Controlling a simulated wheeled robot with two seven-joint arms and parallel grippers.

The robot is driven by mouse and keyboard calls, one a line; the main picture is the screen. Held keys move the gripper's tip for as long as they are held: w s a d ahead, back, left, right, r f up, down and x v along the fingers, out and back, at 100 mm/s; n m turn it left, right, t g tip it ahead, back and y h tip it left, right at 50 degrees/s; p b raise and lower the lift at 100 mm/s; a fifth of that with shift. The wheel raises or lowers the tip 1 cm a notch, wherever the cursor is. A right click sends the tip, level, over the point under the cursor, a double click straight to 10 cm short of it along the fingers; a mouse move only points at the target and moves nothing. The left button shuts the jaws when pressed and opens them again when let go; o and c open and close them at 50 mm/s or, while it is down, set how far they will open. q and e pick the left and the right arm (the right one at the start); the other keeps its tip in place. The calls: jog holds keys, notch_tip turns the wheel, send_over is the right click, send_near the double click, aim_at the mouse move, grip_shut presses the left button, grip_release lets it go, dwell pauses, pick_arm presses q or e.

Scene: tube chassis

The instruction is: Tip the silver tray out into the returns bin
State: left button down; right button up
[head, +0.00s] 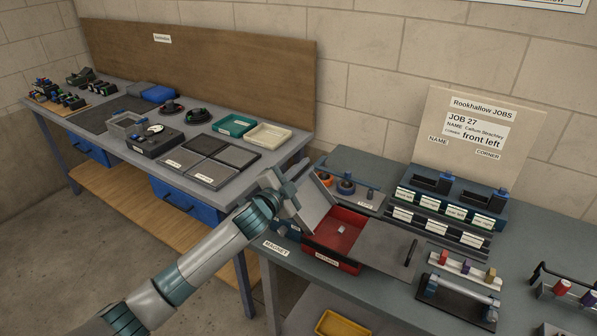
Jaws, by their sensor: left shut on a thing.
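My left gripper (283,193) is shut on the silver tray (311,211), gripping it by its left side. The tray is steeply tilted and held at the left rear of the red returns bin (318,257), with its lower edge over the bin. The bin is open on top, and a small pale piece (341,230) shows inside it. The bin's front label is too small to read surely. The inside of the tray is mostly hidden, so I cannot tell whether anything is in it. My right gripper is out of view.
A grey flat panel with a dark handle (382,247) lies right of the bin. Behind stand small round orange-and-dark parts (345,187). Racks with labels (440,215) and a job board (468,140) are to the right. A second bench (215,137) with several trays is at left.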

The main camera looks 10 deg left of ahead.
pick_arm(q)
jog(key=shift+d+r+m, duration=0.35)
jog(key=shift+r+m, duration=0.05)
jog(key=shift+r, duration=0.05)
jog(key=shift+s+d, duration=0.1)
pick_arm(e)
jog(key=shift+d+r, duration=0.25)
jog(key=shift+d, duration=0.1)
pick_arm(q)
jog(key=c, duration=1.9)
grip_release()
jog(key=shift+d, duration=0.1)
jog(key=shift+o, duration=0.2)
jog(key=shift+s+f, duration=0.2)
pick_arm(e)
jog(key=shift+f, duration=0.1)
